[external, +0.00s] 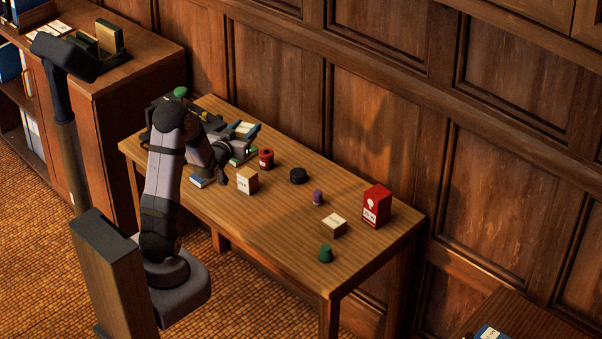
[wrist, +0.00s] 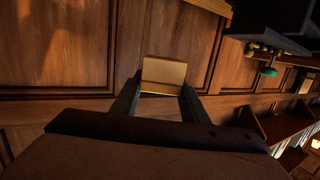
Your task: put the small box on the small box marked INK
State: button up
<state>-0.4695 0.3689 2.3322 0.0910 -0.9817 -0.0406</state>
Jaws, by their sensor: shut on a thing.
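My gripper (wrist: 160,88) is shut on a small tan box (wrist: 163,72) in the wrist view, with one dark finger along each side of it. The panelled wall shows behind the held box. In the external view the arm reaches over the table's left half, and the held box is hard to make out there. A small tan box (external: 247,181) with dark lettering on its front stands on the table near my arm. Another small cream box (external: 333,228) with a pale label on top sits further right. The lettering on both is too small to read surely.
On the table (external: 285,237) stand a red canister (external: 266,159), a black round tin (external: 298,175), a purple item (external: 317,197), a green item (external: 326,253) and a red box (external: 376,206). Books lie near my arm. The front middle is clear.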

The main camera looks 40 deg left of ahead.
aim_at(247, 172)
jog(key=shift+s+f, duration=0.1)
jog(key=shift+f, duration=5.85)
jog(key=shift+f, duration=0.15)
jog(key=o, duration=1.1)
